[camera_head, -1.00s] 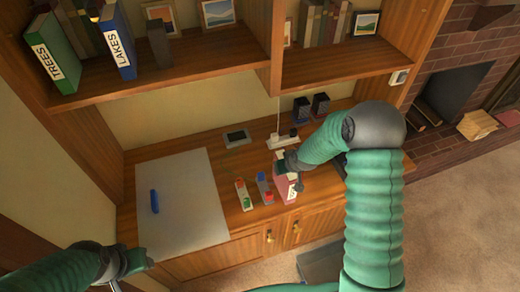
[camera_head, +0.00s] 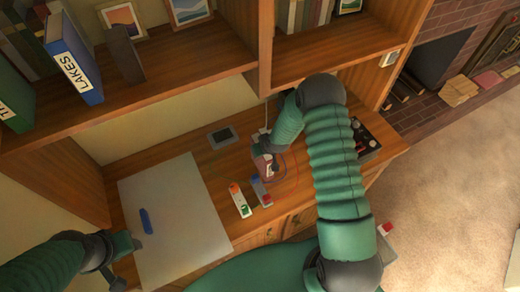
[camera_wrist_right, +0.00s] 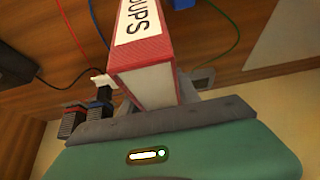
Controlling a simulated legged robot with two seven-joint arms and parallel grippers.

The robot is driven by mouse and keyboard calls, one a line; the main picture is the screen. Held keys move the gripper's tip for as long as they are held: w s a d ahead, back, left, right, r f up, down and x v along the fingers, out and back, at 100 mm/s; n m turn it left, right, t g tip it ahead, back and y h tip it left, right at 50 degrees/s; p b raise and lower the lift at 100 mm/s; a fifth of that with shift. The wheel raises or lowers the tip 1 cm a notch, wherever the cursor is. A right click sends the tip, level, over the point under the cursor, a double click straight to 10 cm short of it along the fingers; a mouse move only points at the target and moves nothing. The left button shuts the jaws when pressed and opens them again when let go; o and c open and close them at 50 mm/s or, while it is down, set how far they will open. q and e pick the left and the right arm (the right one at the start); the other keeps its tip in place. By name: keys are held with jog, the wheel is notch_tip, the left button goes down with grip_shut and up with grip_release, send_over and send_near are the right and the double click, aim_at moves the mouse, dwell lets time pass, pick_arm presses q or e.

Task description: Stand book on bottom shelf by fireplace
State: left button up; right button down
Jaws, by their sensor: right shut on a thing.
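A red book (camera_wrist_right: 158,55) with "OUPS" readable on its white label is held in my right gripper, seen close in the right wrist view. In the head view the book (camera_head: 264,168) is small and partly covered by my right gripper (camera_head: 268,150), just above the desk top. My left gripper (camera_head: 124,262) is at the lower left, near the desk's front edge, and holds nothing that I can see; its finger gap is unclear. The right shelf (camera_head: 330,42), on the side of the fireplace (camera_head: 432,62), carries several upright books (camera_head: 302,14) and a framed picture.
On the desk are a grey mat (camera_head: 175,212) with a blue item, a dark flat device (camera_head: 222,137), and small blocks with coloured tops (camera_head: 240,200). A dark box with knobs (camera_head: 364,140) sits at the desk's right. The left shelf (camera_head: 170,88) holds the blue "LAKES" book (camera_head: 75,62).

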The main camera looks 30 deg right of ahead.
jog(key=shift+w+d+f, duration=0.1)
jog(key=shift+w+f, duration=0.1)
jog(key=shift+f, duration=0.8)
jog(key=c, duration=1.3)
grip_release()
jog(key=shift+s, duration=0.1)
jog(key=o, duration=0.4)
jog(key=shift+w+f, duration=0.1)
jog(key=shift+w, duration=0.1)
